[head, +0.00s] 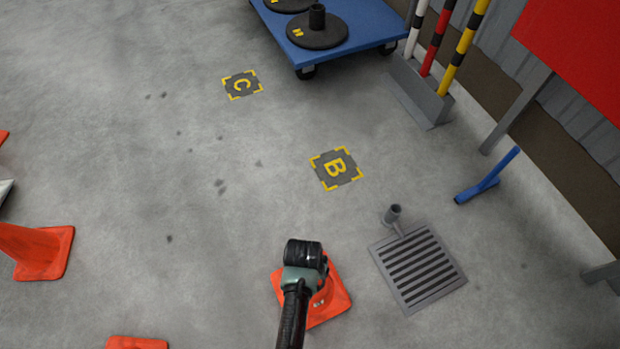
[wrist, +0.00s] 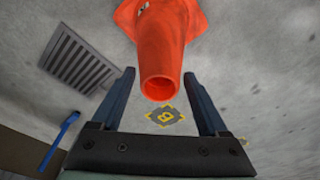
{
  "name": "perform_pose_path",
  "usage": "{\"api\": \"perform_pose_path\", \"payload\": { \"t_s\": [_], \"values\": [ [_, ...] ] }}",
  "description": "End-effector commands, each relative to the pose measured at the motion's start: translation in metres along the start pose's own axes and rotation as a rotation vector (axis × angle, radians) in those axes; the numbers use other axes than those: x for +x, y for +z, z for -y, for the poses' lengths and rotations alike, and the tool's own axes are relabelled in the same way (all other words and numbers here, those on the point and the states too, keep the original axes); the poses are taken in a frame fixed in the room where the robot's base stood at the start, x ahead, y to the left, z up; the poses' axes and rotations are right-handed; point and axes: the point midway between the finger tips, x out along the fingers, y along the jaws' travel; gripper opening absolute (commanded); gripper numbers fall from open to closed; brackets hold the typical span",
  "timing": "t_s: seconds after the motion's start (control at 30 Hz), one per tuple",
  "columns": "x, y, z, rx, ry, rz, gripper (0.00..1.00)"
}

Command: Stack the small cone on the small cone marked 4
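An orange cone (head: 333,297) stands on the floor at the bottom middle of the head view, partly hidden by my gripper and arm. A small pale mark shows low on it, too small to read. My gripper (head: 305,262) is over this cone. In the wrist view the cone (wrist: 160,50) points its open tip toward my gripper (wrist: 161,88); the two fingers are wide apart, with gaps on both sides of the tip. Another orange cone (head: 42,252) stands at the left, and the base of one (head: 137,343) shows at the bottom edge. No number 4 is readable.
Floor markers B (head: 335,168) and C (head: 242,85) lie flat and bare. A grey drain grate (head: 418,268) lies right of my gripper. The middle floor is free.

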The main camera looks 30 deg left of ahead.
Motion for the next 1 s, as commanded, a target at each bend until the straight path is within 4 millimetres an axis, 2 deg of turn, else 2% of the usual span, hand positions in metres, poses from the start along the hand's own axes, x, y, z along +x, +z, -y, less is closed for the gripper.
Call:
{"api": "perform_pose_path", "payload": {
  "t_s": [0.03,0.1,0.33,0.47,0.57,0.8,1.0],
  "values": [
    [-0.001,0.0,0.0,0.0,0.0,0.0,0.88],
    [-0.001,0.0,0.0,0.0,0.0,0.0,1.0],
    [-0.001,0.002,0.0,0.0,0.0,0.004,1.0],
    [-0.011,0.001,0.0,0.0,0.0,0.002,1.0],
    [-0.029,0.0,0.0,0.0,0.0,0.002,1.0],
    [-0.085,-0.001,0.0,0.0,0.0,0.0,1.0],
    [-0.117,0.0,0.0,0.001,0.0,0.0,1.0]
  ]
}}
